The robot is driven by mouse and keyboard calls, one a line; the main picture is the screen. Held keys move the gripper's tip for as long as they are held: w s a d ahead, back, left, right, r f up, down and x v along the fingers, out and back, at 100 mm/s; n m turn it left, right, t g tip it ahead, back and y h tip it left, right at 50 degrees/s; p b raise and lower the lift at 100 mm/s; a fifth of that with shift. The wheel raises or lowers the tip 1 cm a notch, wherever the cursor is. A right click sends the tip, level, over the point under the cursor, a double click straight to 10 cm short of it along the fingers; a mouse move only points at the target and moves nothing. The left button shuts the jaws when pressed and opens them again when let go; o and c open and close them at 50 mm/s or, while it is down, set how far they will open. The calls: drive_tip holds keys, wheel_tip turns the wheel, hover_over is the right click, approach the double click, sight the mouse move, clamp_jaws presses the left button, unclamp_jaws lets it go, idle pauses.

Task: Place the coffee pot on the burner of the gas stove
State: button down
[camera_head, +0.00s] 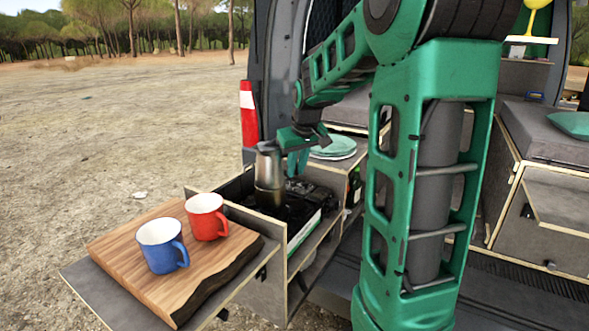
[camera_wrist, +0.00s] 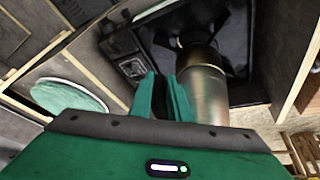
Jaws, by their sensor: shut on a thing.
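The coffee pot (camera_head: 269,172) is a metal moka pot, standing about upright at the black gas stove (camera_head: 297,215) in the open drawer. My gripper (camera_head: 298,161) is at its right side, shut on the pot, seemingly at the handle, which the fingers hide. In the wrist view the pot (camera_wrist: 206,92) is right of the green fingers (camera_wrist: 166,98), with its base toward the dark stove (camera_wrist: 140,62). The burner is mostly hidden by the pot. I cannot tell whether the base touches it.
A wooden board (camera_head: 150,255) with a red mug (camera_head: 206,217) and a blue-and-white mug (camera_head: 161,247) lies on the shelf at front left. Teal plates (camera_head: 334,148) are stacked behind the stove. A red-and-white cone (camera_head: 248,115) stands beyond the drawer.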

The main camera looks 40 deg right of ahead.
drive_tip(key=shift+f, duration=0.4)
drive_tip(key=shift+s+a+f, duration=0.1)
drive_tip(key=shift+f, duration=0.2)
drive_tip(key=c, duration=1.7)
unclamp_jaws()
drive_tip(key=shift+f, duration=0.15)
drive_tip(key=shift+o, duration=0.2)
drive_tip(key=shift+r, duration=0.2)
drive_tip(key=w+v, duration=0.1)
drive_tip(key=v, duration=1.2)
drive_tip(key=s+a+f+m+g, duration=0.1)
drive_tip(key=s+a+f, duration=0.2)
drive_tip(key=s, duration=0.6)
drive_tip(key=s+a+f+m+g+y, duration=0.1)
drive_tip(key=s+a+f+g, duration=0.1)
drive_tip(key=s+f, duration=0.6)
drive_tip(key=s+a+f+m+g+y, duration=0.1)
drive_tip(key=s+a+f, duration=0.3)
drive_tip(key=s, duration=0.6)
wheel_tip(320, 180, down, 2)
drive_tip(key=shift+s+f+m, duration=0.2)
drive_tip(key=shift+s+m, duration=0.15)
drive_tip(key=shift+m, duration=0.15)
drive_tip(key=shift+a, duration=0.1)
